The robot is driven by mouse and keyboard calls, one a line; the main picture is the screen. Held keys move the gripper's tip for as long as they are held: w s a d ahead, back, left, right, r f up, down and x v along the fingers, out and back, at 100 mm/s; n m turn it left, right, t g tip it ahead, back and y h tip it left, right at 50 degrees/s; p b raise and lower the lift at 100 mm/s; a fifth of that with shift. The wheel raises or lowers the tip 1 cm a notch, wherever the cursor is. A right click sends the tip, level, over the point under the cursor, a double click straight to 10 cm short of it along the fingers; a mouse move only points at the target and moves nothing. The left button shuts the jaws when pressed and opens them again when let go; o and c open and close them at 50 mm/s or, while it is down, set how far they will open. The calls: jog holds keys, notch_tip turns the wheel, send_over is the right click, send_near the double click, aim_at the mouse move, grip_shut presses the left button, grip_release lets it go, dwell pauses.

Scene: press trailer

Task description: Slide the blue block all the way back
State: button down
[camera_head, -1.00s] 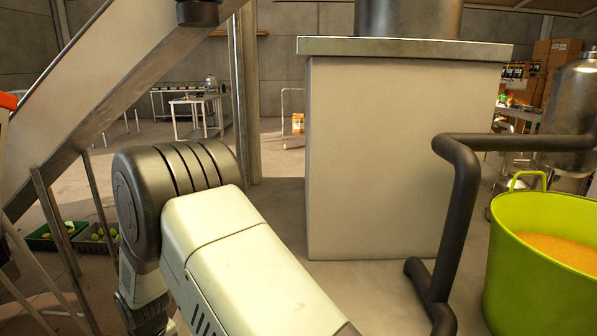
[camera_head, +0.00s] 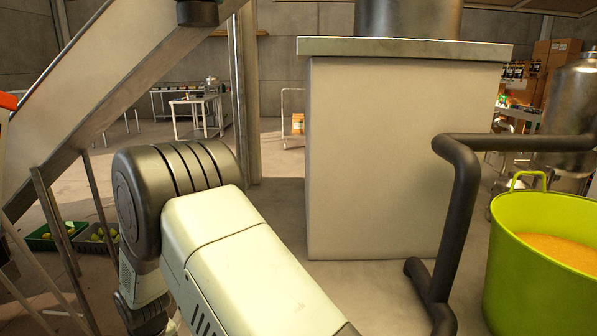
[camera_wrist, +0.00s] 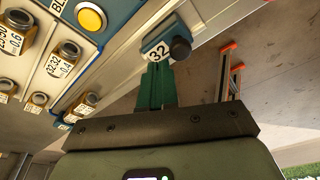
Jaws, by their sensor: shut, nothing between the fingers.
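The blue block (camera_wrist: 164,30) sits on a pale metal rail at the upper middle of the wrist view. It has a white label reading "32" and a round dark knob on its near side. My gripper (camera_wrist: 157,72) is shut and empty, its green fingers together. The fingertips are right at the near edge of the block, beside the label; I cannot tell whether they touch it. In the head view my arm hides its own end, and the block does not show.
A panel (camera_wrist: 40,60) with brass-coloured knobs, number labels and a yellow button (camera_wrist: 91,17) lies left of the block. Orange-tipped metal legs (camera_wrist: 230,70) stand to the right. The head view shows a grey cabinet (camera_head: 390,160), a dark pipe (camera_head: 462,200) and a green tub (camera_head: 535,265).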

jog(key=shift+f, duration=0.15)
jog(key=shift+x, duration=0.85)
jog(key=shift+s+d, duration=0.15)
jog(key=shift+s, duration=0.5)
jog(key=shift+w, duration=0.45)
jog(key=w+a+v, duration=0.1)
jog(key=v, duration=0.7)
jog(key=shift+a+r, duration=0.2)
jog(key=shift+r, duration=0.35)
